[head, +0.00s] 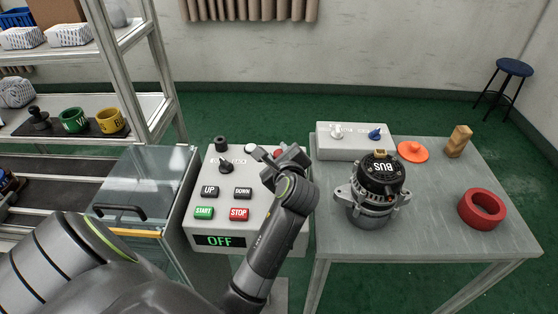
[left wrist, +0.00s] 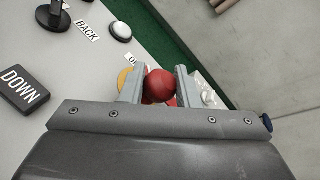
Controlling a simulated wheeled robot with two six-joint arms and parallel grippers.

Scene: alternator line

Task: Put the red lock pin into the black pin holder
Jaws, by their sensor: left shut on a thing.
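My left gripper (head: 285,160) is over the far right corner of the grey control panel. In the left wrist view its fingers (left wrist: 158,88) are shut on a round red knob, which looks like the head of the red lock pin (left wrist: 158,86). Its lower part is hidden. A little red and a yellow round edge (left wrist: 124,78) show just behind it. I cannot tell whether the pin is clear of the panel. No black pin holder can be made out for certain. My right gripper is not in view.
The control panel (head: 222,226) has a black lever (head: 225,167) and several buttons. The grey table (head: 420,240) at right holds an alternator (head: 372,200), a grey box (head: 350,150), an orange disc (head: 412,152), a wooden block (head: 458,141) and a red ring (head: 482,209). Shelves stand left.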

